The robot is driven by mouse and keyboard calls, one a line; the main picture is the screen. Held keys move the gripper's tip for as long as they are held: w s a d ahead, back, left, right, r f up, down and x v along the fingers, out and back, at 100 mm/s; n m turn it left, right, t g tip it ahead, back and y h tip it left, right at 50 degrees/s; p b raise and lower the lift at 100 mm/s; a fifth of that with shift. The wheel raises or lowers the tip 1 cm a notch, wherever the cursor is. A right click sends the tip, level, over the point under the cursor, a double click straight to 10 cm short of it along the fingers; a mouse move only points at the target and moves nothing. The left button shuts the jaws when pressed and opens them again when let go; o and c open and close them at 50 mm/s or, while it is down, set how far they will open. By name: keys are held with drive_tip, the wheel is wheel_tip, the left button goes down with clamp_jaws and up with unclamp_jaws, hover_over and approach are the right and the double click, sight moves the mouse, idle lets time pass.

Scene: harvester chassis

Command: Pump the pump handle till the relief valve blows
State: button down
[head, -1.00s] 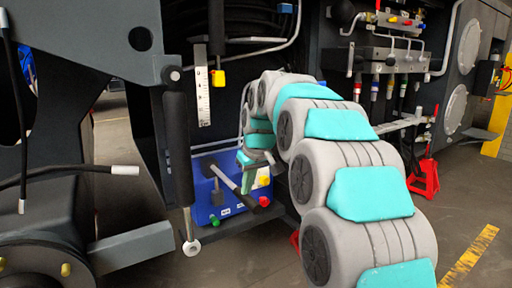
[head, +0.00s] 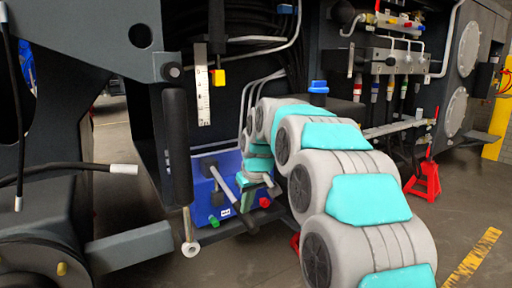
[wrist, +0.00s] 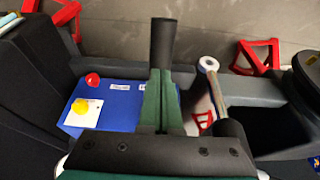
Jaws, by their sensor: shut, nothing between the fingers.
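The pump is a blue box (head: 204,208) low on the chassis, left of my arm in the head view; it also shows in the wrist view (wrist: 112,115). Its pump handle (head: 228,194) is a grey lever sloping down to the right, ending in a black grip (head: 250,222). In the wrist view the black grip (wrist: 163,43) stands just beyond my fingertips. My gripper (wrist: 160,75) has green fingers, shut and empty; it is close to the lever, but contact is unclear. I cannot identify the relief valve. A red knob (wrist: 92,79) and a yellow knob (wrist: 80,106) are on the pump.
A black cylinder (head: 177,148) with a metal rod end (head: 191,248) hangs left of the pump. A white scale (head: 202,85) hangs above. A red jack stand (head: 427,180) stands right. A blue cap (head: 318,87) shows behind my arm. Floor is open at lower right.

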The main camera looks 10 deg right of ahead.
drive_tip(key=shift+f, duration=0.75)
wheel_tip(320, 180, up, 13)
drive_tip(key=s+p, duration=0.1)
drive_tip(key=p, duration=0.4)
drive_tip(key=shift+d+f, duration=0.15)
drive_tip(key=shift+d, duration=0.05)
drive_tip(key=shift+w+a+f+b, duration=0.15)
drive_tip(key=shift+f+b, duration=0.6)
drive_tip(key=shift+f, duration=1.35)
drive_tip(key=shift+w+f+b, duration=0.1)
drive_tip(key=shift+f+b, duration=0.7)
drive_tip(key=shift+f, duration=1.25)
drive_tip(key=shift+w+a+f+b, duration=0.15)
drive_tip(key=shift+f+b, duration=0.6)
drive_tip(key=shift+f, duration=1.35)
drive_tip(key=shift+d+f, duration=0.1)
drive_tip(key=shift+f, duration=0.1)
wheel_tip(320, 180, up, 13)
drive_tip(key=s+p, duration=0.1)
drive_tip(key=p, duration=0.4)
drive_tip(key=shift+d, duration=0.2)
drive_tip(key=shift+f, duration=0.15)
